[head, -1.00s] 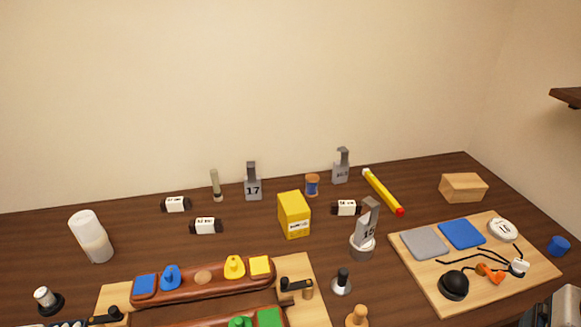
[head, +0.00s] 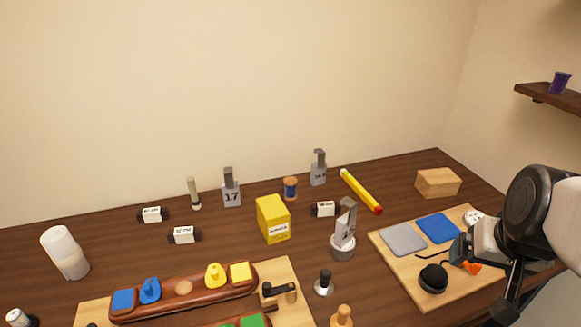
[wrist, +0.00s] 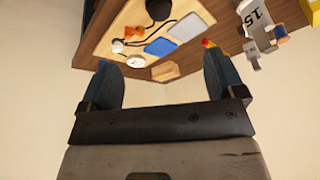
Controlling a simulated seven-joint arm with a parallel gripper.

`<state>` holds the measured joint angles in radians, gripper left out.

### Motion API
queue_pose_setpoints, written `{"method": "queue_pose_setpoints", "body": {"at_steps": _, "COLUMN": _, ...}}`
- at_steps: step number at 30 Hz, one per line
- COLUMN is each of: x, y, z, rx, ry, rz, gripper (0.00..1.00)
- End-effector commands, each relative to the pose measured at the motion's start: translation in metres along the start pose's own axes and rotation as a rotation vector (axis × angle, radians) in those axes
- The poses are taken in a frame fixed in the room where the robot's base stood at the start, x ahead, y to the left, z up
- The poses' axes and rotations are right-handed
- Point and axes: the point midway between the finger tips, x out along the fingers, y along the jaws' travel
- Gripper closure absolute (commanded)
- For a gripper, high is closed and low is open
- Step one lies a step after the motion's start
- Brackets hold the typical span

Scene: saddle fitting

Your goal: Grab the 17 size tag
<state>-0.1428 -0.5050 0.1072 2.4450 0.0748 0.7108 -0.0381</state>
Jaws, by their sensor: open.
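The 17 size tag (head: 231,192) is a grey upright block with a narrower top, marked 17. It stands at the back of the table near the wall, left of the yellow box. A similar grey tag (head: 318,172) stands to its right at the back, its number too small to read. A third tag marked 15 (head: 346,222) stands in a round grey base; it also shows in the wrist view (wrist: 258,18). My gripper (wrist: 160,78) is open and empty. In the head view it is at the right, above the wooden board, far from the 17 tag.
The yellow box (head: 273,219) stands right of the 17 tag, and a pale slim stick (head: 193,193) stands close to its left. White-labelled pieces (head: 184,235) lie in front. The wooden board (head: 415,279) holds pads and a black dome. A shelf (head: 545,98) juts out at upper right.

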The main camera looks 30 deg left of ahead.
Motion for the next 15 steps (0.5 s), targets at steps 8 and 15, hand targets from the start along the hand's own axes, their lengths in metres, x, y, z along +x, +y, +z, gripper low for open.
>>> {"method": "queue_pose_setpoints", "body": {"at_steps": 8, "x": 0.036, "y": -0.063, "z": -0.066, "rx": -0.096, "ry": 0.11, "rz": -0.08, "gripper": 0.12}}
{"method": "queue_pose_setpoints", "body": {"at_steps": 15, "x": 0.067, "y": -0.126, "z": -0.113, "rx": -0.164, "ry": 0.206, "rz": -0.142, "gripper": 0.12}}
